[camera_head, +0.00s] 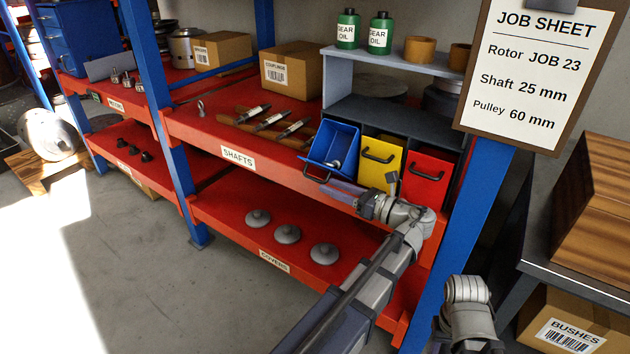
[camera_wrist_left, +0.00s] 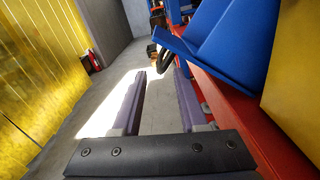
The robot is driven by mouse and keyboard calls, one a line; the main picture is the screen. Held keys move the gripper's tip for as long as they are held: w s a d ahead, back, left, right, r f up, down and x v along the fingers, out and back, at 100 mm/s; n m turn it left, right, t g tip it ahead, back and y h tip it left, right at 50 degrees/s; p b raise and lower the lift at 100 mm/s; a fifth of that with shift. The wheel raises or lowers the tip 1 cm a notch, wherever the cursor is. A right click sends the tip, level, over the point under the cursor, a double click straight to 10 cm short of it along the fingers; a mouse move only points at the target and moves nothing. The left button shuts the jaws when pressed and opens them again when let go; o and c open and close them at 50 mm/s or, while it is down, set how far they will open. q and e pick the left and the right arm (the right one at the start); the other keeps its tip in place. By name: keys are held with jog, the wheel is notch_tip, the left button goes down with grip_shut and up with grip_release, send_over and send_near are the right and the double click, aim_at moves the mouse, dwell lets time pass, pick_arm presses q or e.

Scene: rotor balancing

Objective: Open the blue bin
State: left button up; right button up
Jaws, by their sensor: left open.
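The blue bin (camera_head: 334,147) is tilted forward out of the dark bin rack, its open top showing a small pale metal part (camera_head: 336,164) inside. Its black handle (camera_head: 317,176) is on the lower front. My left gripper (camera_head: 333,184) is open, with its purple fingers close to the handle. In the left wrist view the handle (camera_wrist_left: 165,60) shows near the fingertips of the gripper (camera_wrist_left: 160,78), and the blue bin (camera_wrist_left: 225,45) fills the upper right. Whether the fingers touch the handle cannot be told. My right gripper is not in view.
A yellow bin (camera_head: 379,163) and a red bin (camera_head: 428,177) stand closed to the right of the blue one. Shafts (camera_head: 270,121) lie left of it on the red shelf. Grey covers (camera_head: 288,233) sit on the shelf below. A blue post (camera_head: 462,225) rises right of my left arm.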

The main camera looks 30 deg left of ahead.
aim_at(314, 180)
pick_arm(q)
jog(key=shift+w+a, duration=0.2)
jog(key=shift+a, duration=2.95)
jog(key=shift+c, duration=0.3)
jog(key=c, duration=0.6)
grip_shut()
jog(key=shift+s, duration=0.1)
